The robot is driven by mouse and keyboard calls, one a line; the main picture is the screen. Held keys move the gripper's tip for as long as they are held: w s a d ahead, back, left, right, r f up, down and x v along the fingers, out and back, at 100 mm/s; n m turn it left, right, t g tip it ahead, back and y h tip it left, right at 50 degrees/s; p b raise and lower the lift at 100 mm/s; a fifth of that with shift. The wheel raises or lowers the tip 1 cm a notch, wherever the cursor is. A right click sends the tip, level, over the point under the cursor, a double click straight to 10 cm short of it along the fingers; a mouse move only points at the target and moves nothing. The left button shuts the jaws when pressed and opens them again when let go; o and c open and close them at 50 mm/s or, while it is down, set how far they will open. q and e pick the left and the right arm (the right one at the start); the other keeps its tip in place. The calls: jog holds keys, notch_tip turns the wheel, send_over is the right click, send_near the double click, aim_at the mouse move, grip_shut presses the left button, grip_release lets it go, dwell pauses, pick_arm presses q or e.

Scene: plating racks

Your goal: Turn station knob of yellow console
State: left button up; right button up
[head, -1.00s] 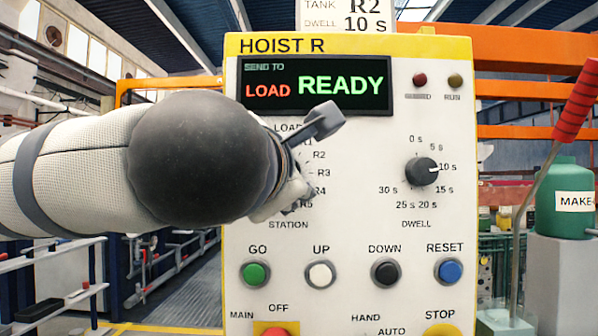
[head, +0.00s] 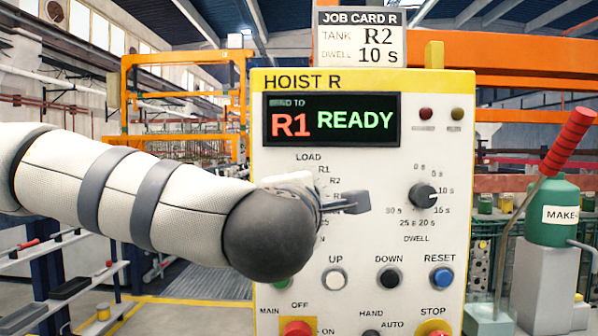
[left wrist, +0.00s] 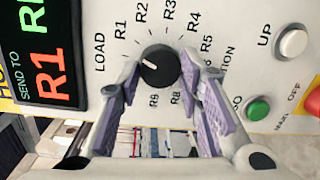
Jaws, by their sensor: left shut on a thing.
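The yellow-edged console HOIST R (head: 385,80) fills the middle of the head view. Its display (head: 331,119) reads R1 in red and READY in green. The black station knob (left wrist: 160,66) shows in the left wrist view, ringed by LOAD and R labels. Its white mark points toward the LOAD and R1 side. My left gripper (left wrist: 163,70) is shut on the knob, one purple-padded finger on each side. My right gripper is not in view.
A job card (head: 360,38) above the console reads TANK R2, DWELL 10 S. The dwell knob (head: 423,195) is to the right of the arm. Below are the UP (head: 335,280), DOWN (head: 389,279) and RESET (head: 441,278) buttons. A green container (head: 553,210) stands at right.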

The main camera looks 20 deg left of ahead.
pick_arm(q)
jog(key=shift+r+m+g+y, duration=0.15)
jog(key=shift+r+m+y, duration=0.05)
jog(key=shift+m, duration=1.4)
jog(key=shift+r+m+g+y, duration=0.15)
jog(key=shift+r+m+y, duration=0.05)
jog(key=shift+m, duration=1.4)
jog(key=o, duration=0.8)
jog(key=shift+c, duration=0.2)
jog(key=o, duration=0.4)
jog(key=shift+w, duration=0.1)
jog(key=shift+f, duration=0.2)
jog(key=v, duration=1.2)
